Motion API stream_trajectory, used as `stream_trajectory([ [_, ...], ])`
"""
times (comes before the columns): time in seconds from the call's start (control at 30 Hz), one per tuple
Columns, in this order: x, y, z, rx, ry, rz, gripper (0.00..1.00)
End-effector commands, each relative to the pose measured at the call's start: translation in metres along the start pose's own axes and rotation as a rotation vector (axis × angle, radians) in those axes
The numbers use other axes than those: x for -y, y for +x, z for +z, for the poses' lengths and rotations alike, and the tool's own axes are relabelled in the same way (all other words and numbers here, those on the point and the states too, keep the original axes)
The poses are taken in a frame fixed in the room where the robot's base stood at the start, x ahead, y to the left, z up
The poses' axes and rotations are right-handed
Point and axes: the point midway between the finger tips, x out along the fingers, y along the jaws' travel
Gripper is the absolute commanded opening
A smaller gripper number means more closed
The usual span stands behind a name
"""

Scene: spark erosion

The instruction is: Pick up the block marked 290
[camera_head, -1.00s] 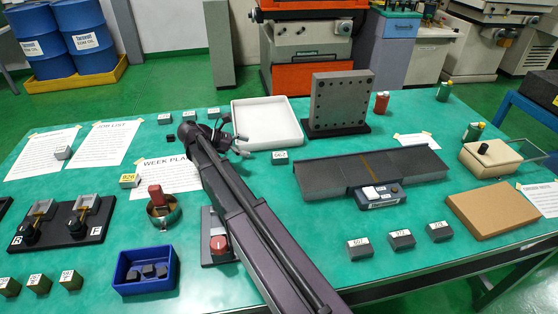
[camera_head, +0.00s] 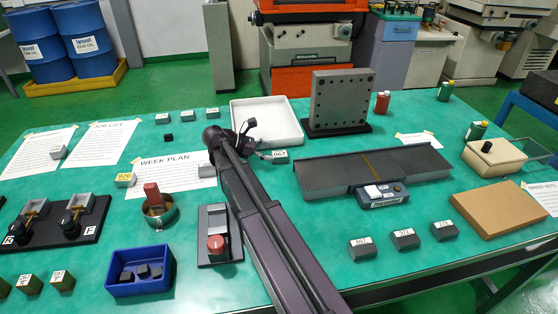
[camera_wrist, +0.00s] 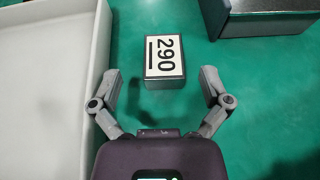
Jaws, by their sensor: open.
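The block marked 290 (camera_wrist: 165,62) is a small dark block with a white label on top. In the wrist view it sits on the green table just ahead of my gripper (camera_wrist: 159,88), roughly centred between the fingertips. The fingers are spread wide and do not appear to touch it. In the head view the block (camera_head: 280,157) lies in front of the white tray, its label reading upside down, with my gripper (camera_head: 252,140) just to its left.
The white tray (camera_wrist: 38,60) is close on the left in the wrist view. A dark block-like object (camera_wrist: 265,22) stands at upper right. In the head view, a drilled upright plate (camera_head: 340,100) and a long grey plate (camera_head: 320,172) lie right of the block. Other numbered blocks (camera_head: 403,238) are nearer.

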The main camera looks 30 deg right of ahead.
Motion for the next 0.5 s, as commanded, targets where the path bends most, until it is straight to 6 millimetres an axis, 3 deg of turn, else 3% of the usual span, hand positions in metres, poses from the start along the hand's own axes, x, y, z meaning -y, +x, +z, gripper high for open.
stream_trajectory([
  [0.5,0.0008,0.0068,-0.0007,0.0,-0.001,0.0,0.97],
])
